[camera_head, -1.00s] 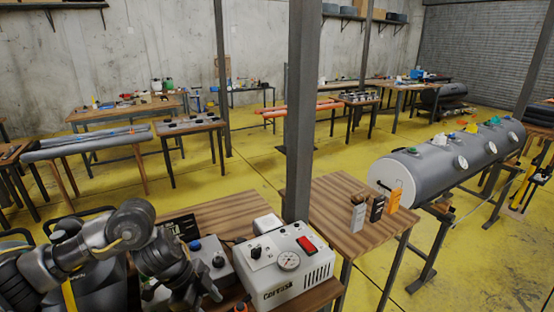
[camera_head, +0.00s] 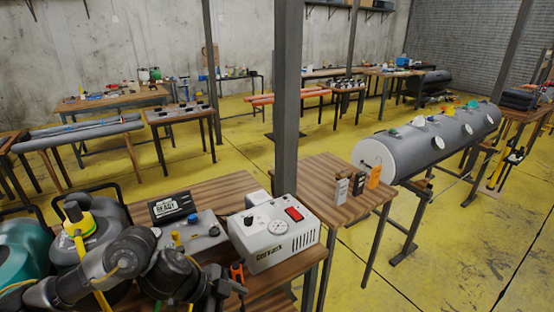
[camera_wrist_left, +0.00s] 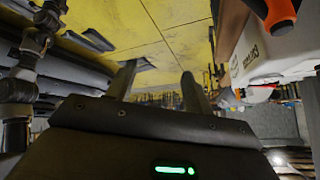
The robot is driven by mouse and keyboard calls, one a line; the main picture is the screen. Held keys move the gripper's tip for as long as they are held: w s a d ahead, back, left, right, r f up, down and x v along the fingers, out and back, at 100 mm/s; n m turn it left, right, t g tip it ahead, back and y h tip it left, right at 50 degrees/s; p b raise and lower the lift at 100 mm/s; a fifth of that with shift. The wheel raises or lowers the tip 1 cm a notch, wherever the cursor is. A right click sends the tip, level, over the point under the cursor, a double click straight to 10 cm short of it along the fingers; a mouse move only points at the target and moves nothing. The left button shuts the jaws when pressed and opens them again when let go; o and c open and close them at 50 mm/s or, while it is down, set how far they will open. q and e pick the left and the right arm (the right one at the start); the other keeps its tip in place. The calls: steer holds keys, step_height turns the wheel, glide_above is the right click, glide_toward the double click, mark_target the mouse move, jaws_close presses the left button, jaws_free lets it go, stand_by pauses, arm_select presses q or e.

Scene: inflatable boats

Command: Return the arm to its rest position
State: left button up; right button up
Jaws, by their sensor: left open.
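My left arm reaches in at the lower left of the head view, folded low in front of the wooden workbench (camera_head: 195,196). Its gripper (camera_head: 228,290) is at the bench's near edge, below the white box with a gauge and red switch (camera_head: 273,235). In the left wrist view the two fingers of this gripper (camera_wrist_left: 158,84) stand apart with nothing between them. The white box (camera_wrist_left: 270,50) is to their right there, apart from them. My right gripper does not show.
An orange-handled tool (camera_head: 237,272) is close beside the left gripper. A grey box with knobs (camera_head: 195,232) and a dark display (camera_head: 172,207) stand on the bench. A steel post (camera_head: 286,100) rises behind. A grey cylinder (camera_head: 430,140) on stands is at right. Yellow floor (camera_head: 390,270) is clear at lower right.

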arm_select(q)
steer(key=s+d+n+t+h, duration=0.1)
steer(key=d+n+t+h, duration=0.1)
steer(key=d+n+t, duration=0.3)
steer(key=s+a+f+n+g+y, duration=0.2)
steer(key=s+a+f+n+y, duration=0.4)
steer(key=s+a, duration=0.45)
steer(key=s+a+f+n+g+y, duration=0.1)
steer(key=s+a+f+n+y, duration=0.4)
steer(key=s+a+f, duration=0.45)
step_height(320, 180, down, 22)
steer(key=s+g+h, duration=0.1)
steer(key=s, duration=0.1)
steer(key=s+a+f+g, duration=0.1)
steer(key=s+a+f, duration=0.2)
steer(key=s+f, duration=1.4)
steer(key=shift+f+g, duration=0.25)
steer(key=shift+g, duration=0.15)
